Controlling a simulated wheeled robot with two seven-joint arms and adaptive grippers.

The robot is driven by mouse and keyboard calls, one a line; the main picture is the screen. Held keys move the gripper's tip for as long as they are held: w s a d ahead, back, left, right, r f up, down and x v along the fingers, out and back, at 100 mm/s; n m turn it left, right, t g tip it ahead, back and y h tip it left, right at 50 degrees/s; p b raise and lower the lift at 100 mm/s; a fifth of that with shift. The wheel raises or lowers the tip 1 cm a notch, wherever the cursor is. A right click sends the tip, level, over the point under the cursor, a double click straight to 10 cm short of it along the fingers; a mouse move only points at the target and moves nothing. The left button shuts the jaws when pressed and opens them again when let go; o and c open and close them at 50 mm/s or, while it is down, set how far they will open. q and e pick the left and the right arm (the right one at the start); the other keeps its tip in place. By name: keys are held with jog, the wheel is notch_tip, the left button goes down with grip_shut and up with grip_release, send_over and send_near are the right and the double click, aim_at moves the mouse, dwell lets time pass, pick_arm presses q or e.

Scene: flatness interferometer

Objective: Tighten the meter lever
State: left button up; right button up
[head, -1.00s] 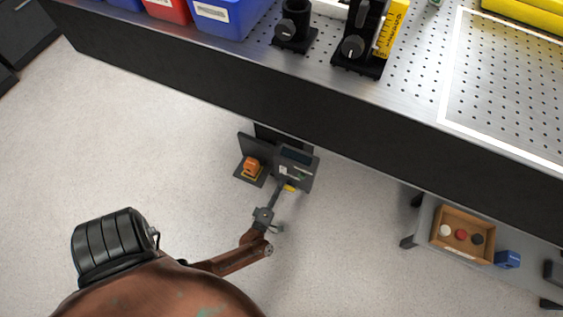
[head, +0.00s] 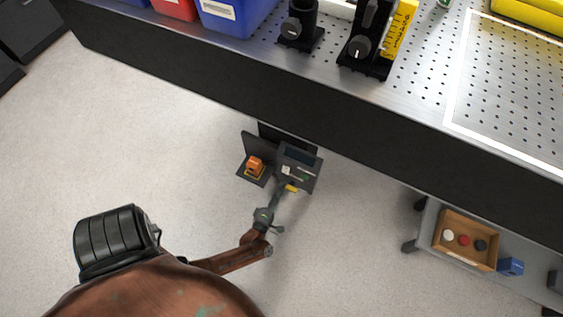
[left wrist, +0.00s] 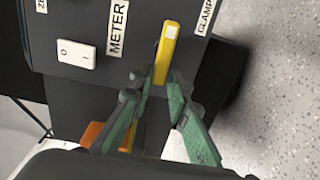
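The yellow lever (left wrist: 166,46) sticks out of the dark meter housing in the left wrist view, between the METER label (left wrist: 117,28) and a label reading CLAMP (left wrist: 205,15). In the head view the meter box (head: 298,168) hangs below the bench edge, with a bit of the yellow lever (head: 292,188) at its lower side. My left gripper (left wrist: 160,78) has its two green-padded fingers on either side of the lever's near end. The lever fills the narrow gap between the tips, so the gripper looks shut on it. My right gripper is not in view.
A white rocker switch (left wrist: 76,54) sits on the housing. An orange-topped piece (head: 255,165) is beside the meter box. The perforated bench (head: 440,60) overhangs above. A cart with a wooden tray (head: 440,240) stands at lower right. The floor around my arm is open.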

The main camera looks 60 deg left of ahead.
pick_arm(q)
jog(key=shift+o, duration=1.4)
jog(key=shift+w+r, duration=0.1)
jog(key=shift+w, duration=0.05)
jog(key=shift+r, duration=0.1)
